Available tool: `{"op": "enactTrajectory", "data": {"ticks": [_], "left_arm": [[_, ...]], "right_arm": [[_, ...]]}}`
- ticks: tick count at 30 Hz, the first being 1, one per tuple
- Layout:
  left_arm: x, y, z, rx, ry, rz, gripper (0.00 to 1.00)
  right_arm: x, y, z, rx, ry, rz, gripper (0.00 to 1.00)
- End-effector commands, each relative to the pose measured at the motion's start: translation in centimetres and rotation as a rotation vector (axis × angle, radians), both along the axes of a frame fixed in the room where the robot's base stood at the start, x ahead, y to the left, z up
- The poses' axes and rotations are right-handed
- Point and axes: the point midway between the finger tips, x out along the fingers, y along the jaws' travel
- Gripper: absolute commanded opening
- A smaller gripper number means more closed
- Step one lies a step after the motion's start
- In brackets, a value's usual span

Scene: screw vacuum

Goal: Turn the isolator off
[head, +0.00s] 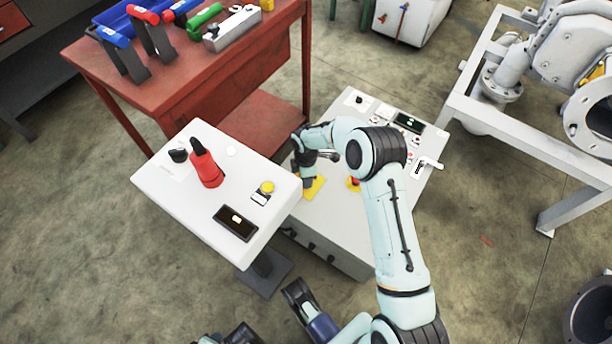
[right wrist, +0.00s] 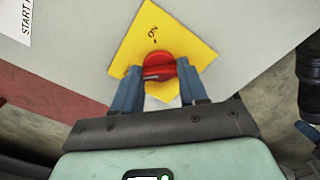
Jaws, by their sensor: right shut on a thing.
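The isolator is a red rotary knob (right wrist: 158,67) on a yellow plate (right wrist: 128,58), seen in the right wrist view. In the head view the yellow plate (head: 314,189) shows beside my right gripper (head: 306,180) on the grey cabinet's top. My right gripper (right wrist: 165,85) has its two blue fingers on either side of the knob, shut on it. The fingers hide part of the knob's sides. A small mark is printed on the plate beyond the knob. I make out no left gripper in the head view; only dark and blue arm parts show at the bottom edge.
A white pedestal panel (head: 180,208) with a red handle (head: 206,168) stands left. A red workbench (head: 150,75) with tools is behind; a white machine frame (head: 525,150) is right.

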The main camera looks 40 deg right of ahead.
Motion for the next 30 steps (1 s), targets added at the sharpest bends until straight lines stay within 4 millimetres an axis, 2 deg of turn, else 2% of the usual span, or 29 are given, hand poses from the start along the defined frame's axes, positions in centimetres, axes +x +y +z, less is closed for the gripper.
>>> {"op": "enactTrajectory", "data": {"ticks": [13, 14, 15, 16, 25, 30], "left_arm": [[0.0, 0.0, 0.0, 0.0, -0.001, 0.0, 0.43], [0.0, 0.0, 0.0, 0.0, -0.001, 0.0, 0.43], [0.0, 0.0, 0.0, 0.0, -0.001, 0.0, 0.43], [0.0, 0.0, 0.0, 0.0, -0.001, 0.0, 0.43], [0.0, 0.0, 0.1, 0.0, -0.001, 0.0, 0.43], [0.8, -0.1, 1.0, 0.001, -0.028, -0.001, 0.43]], "right_arm": [[0.0, -0.1, 0.0, -0.002, 0.001, 0.012, 0.12], [0.0, -0.1, 0.0, -0.002, 0.001, 0.012, 0.49], [0.0, -0.1, 0.0, -0.002, 0.001, 0.012, 0.62], [0.0, -0.1, 0.0, -0.002, 0.001, 0.011, 0.68], [0.0, 0.0, 0.1, -0.001, 0.0, 0.01, 0.68], [0.1, 0.0, 1.9, -0.001, -0.003, 0.01, 0.68]]}}
